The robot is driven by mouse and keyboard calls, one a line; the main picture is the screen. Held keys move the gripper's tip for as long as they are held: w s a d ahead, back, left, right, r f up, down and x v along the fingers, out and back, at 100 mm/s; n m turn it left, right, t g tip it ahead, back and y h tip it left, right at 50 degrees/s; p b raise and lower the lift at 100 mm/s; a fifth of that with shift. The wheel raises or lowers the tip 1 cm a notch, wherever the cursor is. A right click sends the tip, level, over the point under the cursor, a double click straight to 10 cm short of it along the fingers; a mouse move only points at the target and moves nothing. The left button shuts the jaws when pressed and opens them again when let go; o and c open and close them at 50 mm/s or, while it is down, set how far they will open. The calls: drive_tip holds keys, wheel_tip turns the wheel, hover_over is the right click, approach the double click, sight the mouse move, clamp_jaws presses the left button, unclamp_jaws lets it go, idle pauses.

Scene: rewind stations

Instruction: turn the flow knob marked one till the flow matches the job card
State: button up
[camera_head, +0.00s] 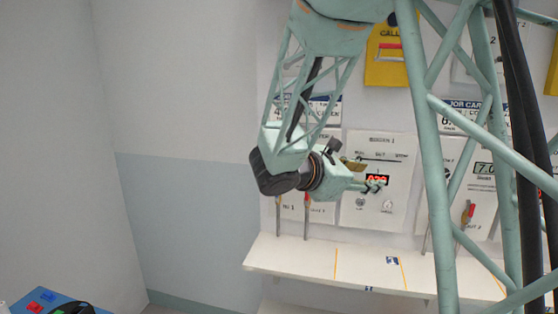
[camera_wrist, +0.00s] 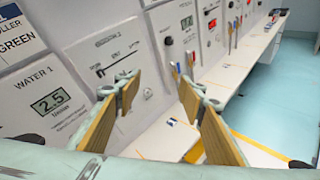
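A white shelf (camera_head: 310,258) with yellow stripes runs below the panels. Red-handled levers (camera_head: 468,212) stand out at the right. A yellow panel (camera_head: 385,72) with a red handle is above. The blue-grey wall (camera_head: 195,220) at left is clear.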

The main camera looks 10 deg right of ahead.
drive_tip(key=w+a+f+n+t+y+p, duration=0.1)
drive_tip(key=w+a+n+t, duration=0.2)
drive_tip(key=w+a, duration=0.35)
drive_tip(key=w+a+f+n+t+p, duration=0.1)
drive_tip(key=w+a+n+t+p, duration=0.2)
drive_tip(key=w, duration=0.6)
drive_tip(key=w+a+f+n+t+y, duration=0.4)
drive_tip(key=w+a+f+n, duration=0.2)
drive_tip(key=a, duration=0.8)
drive_tip(key=w+n, duration=0.2)
drive_tip(key=w, duration=0.2)
drive_tip(key=shift+w+y+p, duration=0.25)
drive_tip(key=shift+y+p, duration=0.05)
drive_tip(key=shift+p, duration=0.1)
drive_tip(key=shift+w, duration=0.1)
drive_tip(key=x, duration=1.3)
drive_tip(key=shift+w+d, duration=0.15)
drive_tip(key=shift+w, duration=0.1)
drive_tip(key=shift+f, duration=0.1)
drive_tip(key=shift+c, duration=0.7)
drive_tip(key=c, duration=0.7)
